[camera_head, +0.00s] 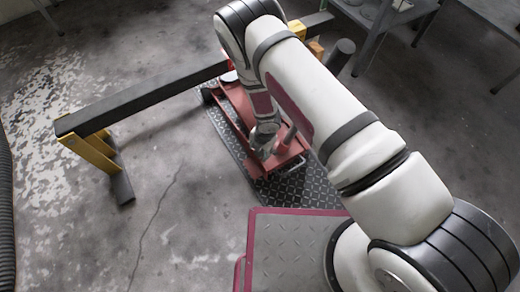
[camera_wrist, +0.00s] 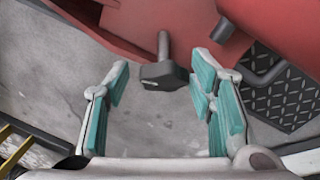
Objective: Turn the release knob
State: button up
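The release knob (camera_wrist: 163,74) is a dark block on a short grey shaft, seen in the wrist view in front of the red jack body (camera_wrist: 200,20). My gripper (camera_wrist: 160,95) is open, its two teal-padded fingers apart on the left and right of the knob. The knob lies between the fingertips in the picture, toward their far end; I cannot tell the exact depth gap. No finger visibly touches it.
A dark beam (camera_head: 140,97) on yellow stands reaches across behind the jack. A black checker plate (camera_head: 300,190) lies under the jack and shows at right in the wrist view (camera_wrist: 285,95). Metal tables (camera_head: 375,20) stand at the back right.

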aim_at(263, 152)
dwell(0.3)
notch_tip(263, 152, up, 12)
jog(key=d, duration=0.1)
jog(key=shift+s+d, duration=0.25)
jog(key=shift+s, duration=0.1)
dwell(0.6)
